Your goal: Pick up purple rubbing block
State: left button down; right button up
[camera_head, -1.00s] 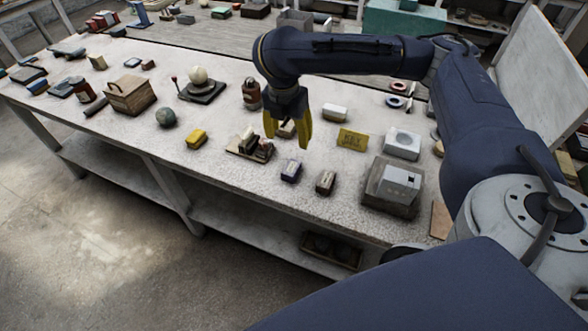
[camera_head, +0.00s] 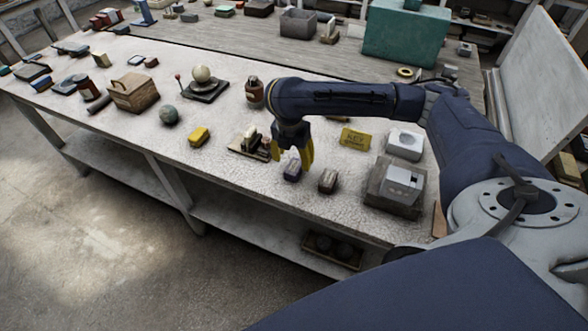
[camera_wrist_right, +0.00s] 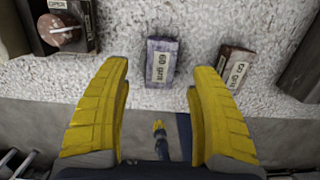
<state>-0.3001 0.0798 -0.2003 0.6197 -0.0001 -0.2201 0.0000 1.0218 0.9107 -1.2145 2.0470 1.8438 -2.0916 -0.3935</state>
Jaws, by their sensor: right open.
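The purple rubbing block (camera_head: 292,170) lies on the pale worktable near its front edge. In the right wrist view the open right gripper (camera_wrist_right: 157,75) holds nothing. One finger partly overlaps the block in the head view. My left gripper is not in view.
A brown block (camera_head: 328,180) with a label stands right of the purple one. A grey device (camera_head: 395,187) is farther right. The table's front edge is near. A yellow block (camera_head: 199,136) lies farther left.

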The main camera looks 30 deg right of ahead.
aim_at(294, 166)
jog(key=shift+d+f, duration=0.1)
jog(key=shift+f, duration=1.75)
jog(key=shift+d+f, duration=0.1)
jog(key=shift+f, duration=0.75)
grip_shut()
jog(key=shift+r, duration=0.15)
notch_tip(294, 166, up, 20)
